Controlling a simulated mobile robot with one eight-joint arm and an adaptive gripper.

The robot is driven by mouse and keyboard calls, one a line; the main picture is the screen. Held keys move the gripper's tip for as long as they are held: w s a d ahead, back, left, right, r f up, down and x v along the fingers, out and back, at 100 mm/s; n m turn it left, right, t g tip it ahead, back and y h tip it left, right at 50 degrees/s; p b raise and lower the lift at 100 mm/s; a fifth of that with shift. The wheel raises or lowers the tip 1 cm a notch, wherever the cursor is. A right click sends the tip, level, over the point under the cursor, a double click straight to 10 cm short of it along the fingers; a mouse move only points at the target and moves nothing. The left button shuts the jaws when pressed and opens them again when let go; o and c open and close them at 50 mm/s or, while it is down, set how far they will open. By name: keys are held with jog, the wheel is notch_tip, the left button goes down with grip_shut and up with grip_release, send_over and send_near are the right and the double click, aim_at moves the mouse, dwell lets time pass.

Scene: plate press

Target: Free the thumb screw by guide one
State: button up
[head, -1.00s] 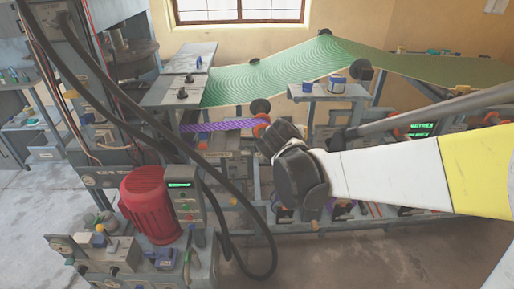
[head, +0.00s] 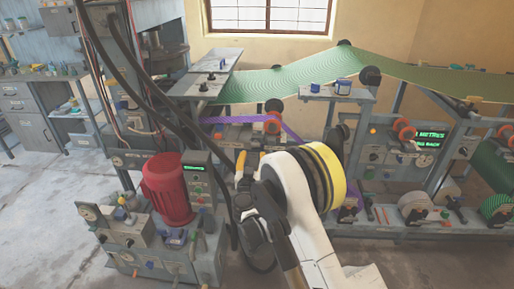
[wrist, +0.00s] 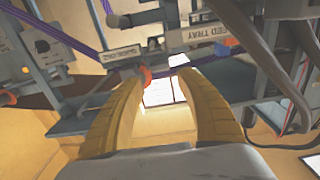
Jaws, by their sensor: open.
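My gripper (head: 243,168) is open and empty in front of the press frame in the head view. Its two yellow fingers (wrist: 163,82) stand apart in the wrist view. Beyond them are a grey plate lettered FEED TRAY (wrist: 201,36) and a smaller label plate (wrist: 126,58) that I cannot read for certain. A small orange part (wrist: 147,75) shows by the left fingertip; I cannot tell whether it is a thumb screw. No thumb screw of guide one can be made out with certainty in either view.
A red motor (head: 168,190) and dark hanging cables (head: 150,110) are left of my arm. A purple strip (head: 230,120) runs to an orange roller (head: 272,124) behind the gripper. A green web (head: 270,84) slopes above. Floor at lower left is clear.

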aim_at(255, 146)
jog(key=w+b, duration=0.2)
jog(key=w, duration=0.5)
jog(key=shift+w+d+f, duration=0.1)
jog(key=shift+w+d, duration=0.05)
jog(key=shift+w, duration=0.4)
jog(key=c, duration=0.9)
